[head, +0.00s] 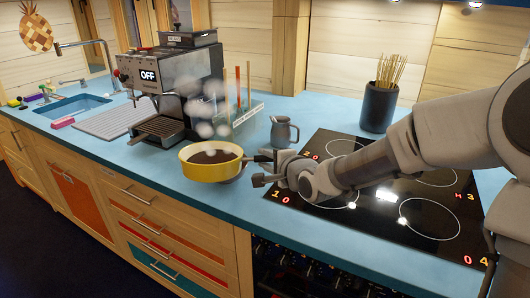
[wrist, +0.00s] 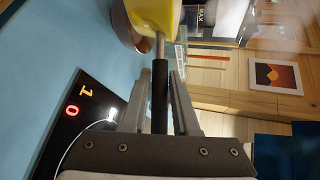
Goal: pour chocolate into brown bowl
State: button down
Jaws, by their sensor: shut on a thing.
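A yellow pan (head: 200,172) with dark brown chocolate (head: 212,157) in it is held over the counter in front of the coffee machine. It looks about level, with white steam puffs above it. My gripper (head: 265,169) is shut on the pan's dark handle; in the wrist view the black handle (wrist: 160,90) runs between my two fingers (wrist: 162,80) and the yellow pan (wrist: 152,12) is at the top. The brown bowl (wrist: 121,28) shows partly beside and below the pan in the wrist view. In the head view the pan mostly hides the bowl.
A black hob (head: 385,190) with lit red digits lies right of the pan, under my arm. A grey jug (head: 284,132) stands behind. A coffee machine (head: 165,85) marked OFF and a utensil holder (head: 378,105) stand at the back. The front counter edge is close.

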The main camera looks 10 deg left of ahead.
jog(key=shift+w+r+m+g+h+p, duration=0.3)
jog(key=shift+g+p, duration=0.35)
jog(key=shift+p, duration=2)
jog(key=shift+w+r+m+g+p, duration=0.1)
jog(key=shift+r+m+g+p, duration=0.45)
jog(key=shift+p, duration=2.05)
jog(key=shift+w+m+g+p, duration=0.4)
jog(key=shift+g+p, duration=0.9)
jog(key=shift+p, duration=2.1)
jog(key=shift+w+m+g+h+p, duration=0.4)
jog(key=shift+w+g+p, duration=0.6)
jog(key=shift+p, duration=1.45)
jog(key=shift+g, duration=0.5)
jog(key=r, duration=0.1)
jog(key=w+r, duration=0.1)
jog(key=w+r+p, duration=0.1)
jog(key=r, duration=0.1)
